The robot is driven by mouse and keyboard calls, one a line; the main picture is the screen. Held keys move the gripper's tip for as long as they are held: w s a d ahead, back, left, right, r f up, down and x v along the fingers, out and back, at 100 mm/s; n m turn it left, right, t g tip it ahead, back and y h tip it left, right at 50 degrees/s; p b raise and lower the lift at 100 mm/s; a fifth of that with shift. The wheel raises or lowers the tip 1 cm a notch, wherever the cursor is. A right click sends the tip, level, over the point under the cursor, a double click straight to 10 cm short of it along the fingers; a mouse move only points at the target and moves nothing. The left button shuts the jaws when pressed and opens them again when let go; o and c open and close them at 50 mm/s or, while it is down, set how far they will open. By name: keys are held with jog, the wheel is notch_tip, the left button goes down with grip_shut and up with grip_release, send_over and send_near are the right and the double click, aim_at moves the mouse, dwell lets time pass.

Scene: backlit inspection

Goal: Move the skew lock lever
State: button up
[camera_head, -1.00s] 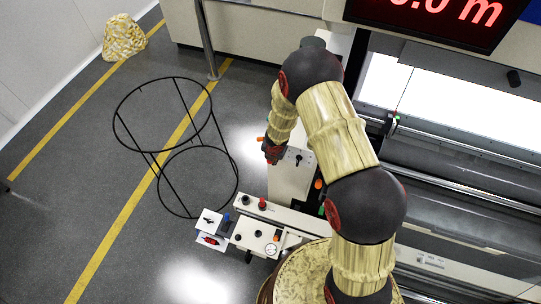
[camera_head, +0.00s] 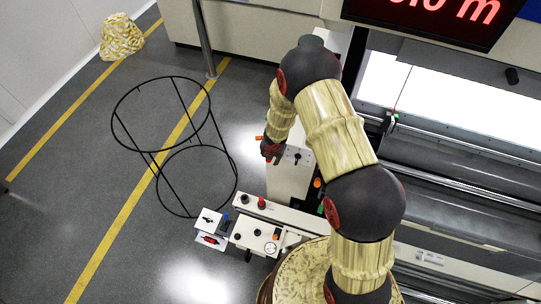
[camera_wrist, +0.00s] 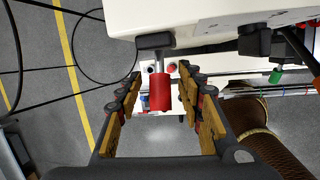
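The lock lever (camera_wrist: 160,90) shows in the wrist view as a red cylindrical grip on a short metal rod. The rod joins a black pivot piece (camera_wrist: 155,41) on the edge of a white machine housing. My gripper (camera_wrist: 160,77) is open, with one finger on each side of the red grip. Gaps show between the grip and both fingers. In the head view my gripper (camera_head: 271,152) is beside the white cabinet; I cannot clearly make out the lever there.
The white cabinet (camera_head: 290,180) stands right of my gripper. A control panel (camera_head: 257,236) with knobs and a gauge is nearer. A black wire-frame stand (camera_head: 160,148) is on the floor to the left. A second black fitting (camera_wrist: 254,42) is right of the lever.

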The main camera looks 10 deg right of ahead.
jog(key=shift+v, duration=3.65)
jog(key=shift+c, duration=0.4)
